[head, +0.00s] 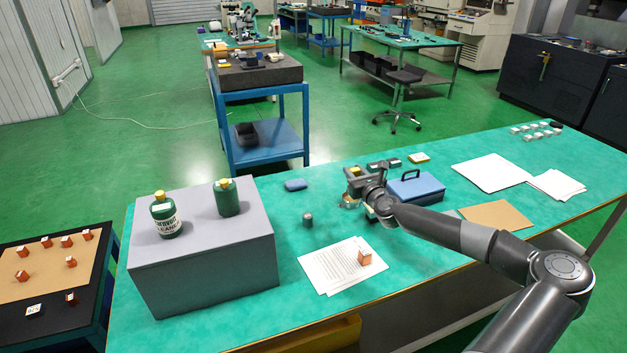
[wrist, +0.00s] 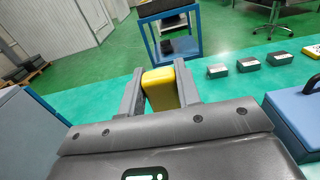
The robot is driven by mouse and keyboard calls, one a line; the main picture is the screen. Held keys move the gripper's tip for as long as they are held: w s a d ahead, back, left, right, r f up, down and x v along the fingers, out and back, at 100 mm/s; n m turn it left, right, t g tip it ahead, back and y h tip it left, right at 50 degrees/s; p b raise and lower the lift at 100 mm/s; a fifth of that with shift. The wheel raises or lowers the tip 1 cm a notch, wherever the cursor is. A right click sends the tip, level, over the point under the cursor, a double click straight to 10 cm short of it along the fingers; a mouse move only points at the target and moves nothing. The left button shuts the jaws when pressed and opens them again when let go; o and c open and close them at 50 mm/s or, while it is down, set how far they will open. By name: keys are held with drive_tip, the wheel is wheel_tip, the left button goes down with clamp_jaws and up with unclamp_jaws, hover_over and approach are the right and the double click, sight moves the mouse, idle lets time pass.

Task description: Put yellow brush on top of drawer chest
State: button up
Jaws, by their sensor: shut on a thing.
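The yellow brush (wrist: 160,88) is between the two fingers of my gripper (wrist: 158,92) in the wrist view, and the fingers are shut on it. Only its yellow body shows there; the rest is hidden by the gripper. In the head view my gripper (head: 352,192) is over the middle of the green bench, left of a blue case, and only a bit of yellow shows at it. The grey box-shaped chest (head: 205,265) stands at the bench's left end, well left of my gripper. No drawer fronts show on its visible sides.
Two green bottles with yellow caps (head: 165,215) (head: 228,198) stand on the chest's top; its front right part is bare. A small dark cylinder (head: 308,220), papers (head: 335,265) with an orange-brown block (head: 365,258), and a blue case (head: 416,187) are on the bench (head: 285,310).

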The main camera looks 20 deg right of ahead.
drive_tip(key=shift+s+d+r, duration=0.15)
drive_tip(key=shift+r, duration=0.05)
wheel_tip(320, 180, up, 26)
drive_tip(key=w+a+f+n+g+y, duration=0.1)
drive_tip(key=w+a+n+g+y, duration=0.2)
drive_tip(key=a+n+y, duration=0.5)
drive_tip(key=w+a+n+g+y, duration=0.15)
drive_tip(key=w+a+y, duration=0.3)
drive_tip(key=a, duration=0.85)
drive_tip(key=s+a+r+n+g+y, duration=0.1)
drive_tip(key=s+a+n+g+y, duration=0.25)
drive_tip(key=a+g, duration=0.4)
drive_tip(key=s+a+n+g+y, duration=0.2)
drive_tip(key=a+n+g, duration=0.35)
drive_tip(key=a, duration=0.35)
drive_tip(key=shift+m+g, duration=0.25)
drive_tip(key=shift+w+a+f, duration=0.55)
drive_tip(key=shift+a+f, duration=1.2)
drive_tip(key=shift+f, duration=0.9)
drive_tip(key=shift+w+a+f, duration=0.6)
drive_tip(key=shift+a+f, duration=1.2)
drive_tip(key=shift+f, duration=0.9)
drive_tip(key=shift+w+a+f, duration=0.55)
drive_tip(key=shift+a+f, duration=1.2)
drive_tip(key=shift+f, duration=0.9)
drive_tip(key=shift+f, duration=0.1)
